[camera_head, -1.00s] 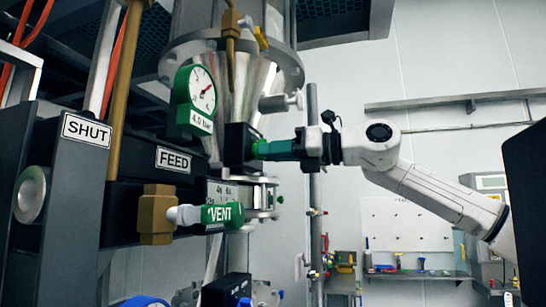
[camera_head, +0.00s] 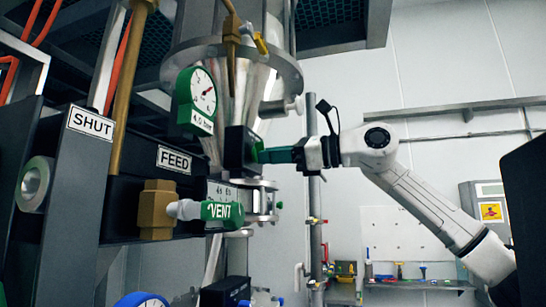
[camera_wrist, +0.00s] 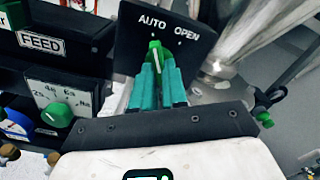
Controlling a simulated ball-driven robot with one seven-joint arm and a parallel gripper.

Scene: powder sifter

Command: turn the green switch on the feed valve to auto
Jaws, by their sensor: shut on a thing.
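The green switch (camera_wrist: 155,46) stands on a black valve box (camera_wrist: 133,38) marked AUTO and OPEN in the wrist view. Its visible tip points up, close under the word AUTO and left of OPEN. My gripper (camera_wrist: 158,72) has its teal fingers shut on the switch, hiding its lower part. In the head view my gripper (camera_head: 272,155) reaches in from the right to the side of the black box (camera_head: 240,150). Only a sliver of the green switch (camera_head: 258,148) shows there.
A gauge (camera_head: 203,95) hangs left of the box. Below are a green VENT handle (camera_head: 222,212) and a brass fitting (camera_head: 157,210). FEED (camera_head: 173,160) and SHUT (camera_head: 90,123) signs sit left. A vertical pipe (camera_head: 314,190) stands behind my gripper.

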